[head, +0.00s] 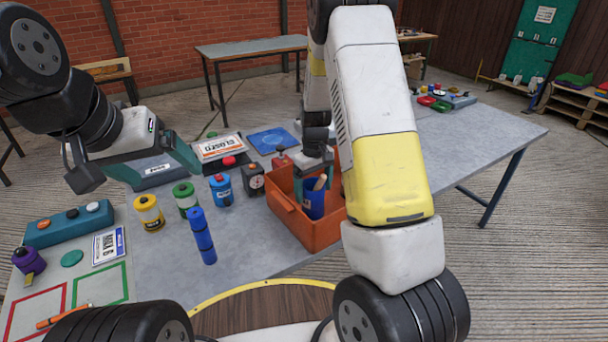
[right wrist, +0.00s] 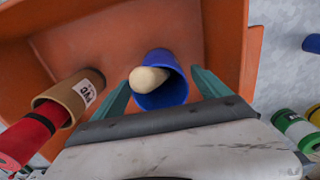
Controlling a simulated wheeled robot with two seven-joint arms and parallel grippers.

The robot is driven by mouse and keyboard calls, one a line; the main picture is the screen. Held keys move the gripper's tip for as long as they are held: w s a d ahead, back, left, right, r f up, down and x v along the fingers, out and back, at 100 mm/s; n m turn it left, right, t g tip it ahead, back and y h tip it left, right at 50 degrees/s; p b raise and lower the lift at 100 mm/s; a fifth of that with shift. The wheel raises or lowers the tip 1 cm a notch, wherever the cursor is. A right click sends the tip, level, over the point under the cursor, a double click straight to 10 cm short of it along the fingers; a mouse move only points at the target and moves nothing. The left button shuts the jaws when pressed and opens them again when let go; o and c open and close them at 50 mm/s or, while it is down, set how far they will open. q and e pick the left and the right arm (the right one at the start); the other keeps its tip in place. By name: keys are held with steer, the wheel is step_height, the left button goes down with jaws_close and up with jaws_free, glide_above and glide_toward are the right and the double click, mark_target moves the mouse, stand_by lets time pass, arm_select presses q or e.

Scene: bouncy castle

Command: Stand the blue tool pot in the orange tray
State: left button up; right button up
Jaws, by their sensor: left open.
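The blue tool pot (head: 314,204) is upright inside the orange tray (head: 289,215) in the head view, with a pale rounded handle sticking out. In the right wrist view the pot (right wrist: 162,97) lies between the two teal fingers of my right gripper (right wrist: 162,78), which come close against both its sides. The tray floor and walls (right wrist: 225,40) surround it. Whether the pot's base touches the tray floor is hidden. In the head view my right arm partly covers the tray's right end. My left gripper (head: 138,180) is open and empty above the table's left part.
A teal button box (head: 66,228) lies far left. In the right wrist view, a tan labelled cylinder (right wrist: 85,90) holds something red.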

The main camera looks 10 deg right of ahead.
steer(key=s+r+m+t+y, duration=0.1)
steer(key=s+r, duration=0.2)
steer(key=r, duration=0.7)
steer(key=s+r+t, duration=0.1)
steer(key=s+r, duration=0.1)
steer(key=r, duration=0.7)
steer(key=s+r+m+t, duration=0.1)
steer(key=s+r, duration=0.2)
steer(key=s, duration=0.3)
steer(key=s+a+r+m+t, duration=0.1)
steer(key=s+r, duration=0.2)
steer(key=s, duration=0.4)
steer(key=s+a+r+m+t+y, duration=0.1)
steer(key=s+r+t, duration=0.1)
steer(key=s, duration=0.4)
steer(key=shift+s+a+r, duration=0.15)
steer(key=shift+s+r, duration=0.1)
steer(key=shift+r, duration=0.3)
